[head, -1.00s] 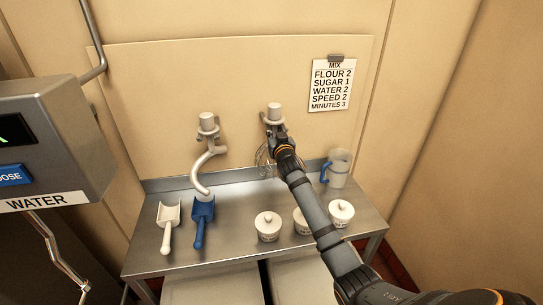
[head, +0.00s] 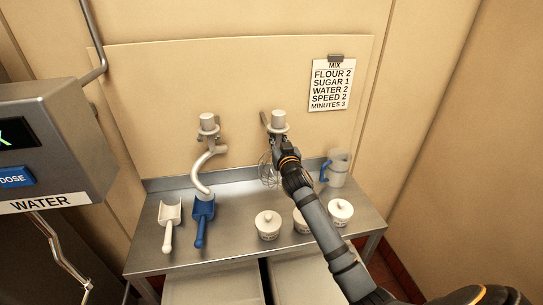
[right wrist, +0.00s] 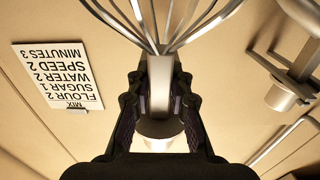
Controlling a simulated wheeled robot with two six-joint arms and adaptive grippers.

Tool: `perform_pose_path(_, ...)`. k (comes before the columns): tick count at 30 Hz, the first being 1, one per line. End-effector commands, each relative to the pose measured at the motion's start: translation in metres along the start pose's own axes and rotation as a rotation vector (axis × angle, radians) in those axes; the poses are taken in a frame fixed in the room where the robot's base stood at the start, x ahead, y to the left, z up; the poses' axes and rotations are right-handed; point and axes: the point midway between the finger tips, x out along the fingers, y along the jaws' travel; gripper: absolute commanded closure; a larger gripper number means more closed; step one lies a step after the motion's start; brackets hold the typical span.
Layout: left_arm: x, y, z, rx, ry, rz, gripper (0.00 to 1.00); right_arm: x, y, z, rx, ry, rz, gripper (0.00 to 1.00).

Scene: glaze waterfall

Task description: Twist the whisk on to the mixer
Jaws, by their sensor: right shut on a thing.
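The wire whisk (head: 267,172) is upright at the back wall, with its pale hub (head: 278,117) at the top and its wire cage hanging down. My right gripper (head: 285,146) is shut on the whisk's shaft between hub and cage. In the right wrist view, the grey shaft (right wrist: 160,85) is clamped between both fingers of the gripper (right wrist: 158,108), with the wires spreading beyond. A wall bracket (head: 265,118) shows just behind the hub; I cannot tell whether they touch. The mixer and my left gripper are in no view.
A dough hook (head: 207,165) hangs on the wall to the left. Below, the steel table (head: 235,205) holds a white scoop (head: 168,222), a blue scoop (head: 202,222), lidded tubs (head: 268,226) and a jug (head: 338,168). A water dispenser (head: 50,140) stands at left.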

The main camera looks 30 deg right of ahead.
Motion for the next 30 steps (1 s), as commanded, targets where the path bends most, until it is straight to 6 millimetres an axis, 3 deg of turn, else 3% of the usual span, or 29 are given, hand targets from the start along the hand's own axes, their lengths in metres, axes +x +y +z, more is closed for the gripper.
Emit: perform_pose_path(30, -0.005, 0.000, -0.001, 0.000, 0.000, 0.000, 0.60, -0.068, 0.000, -0.003, 0.000, 0.003, -0.001, 1.00)
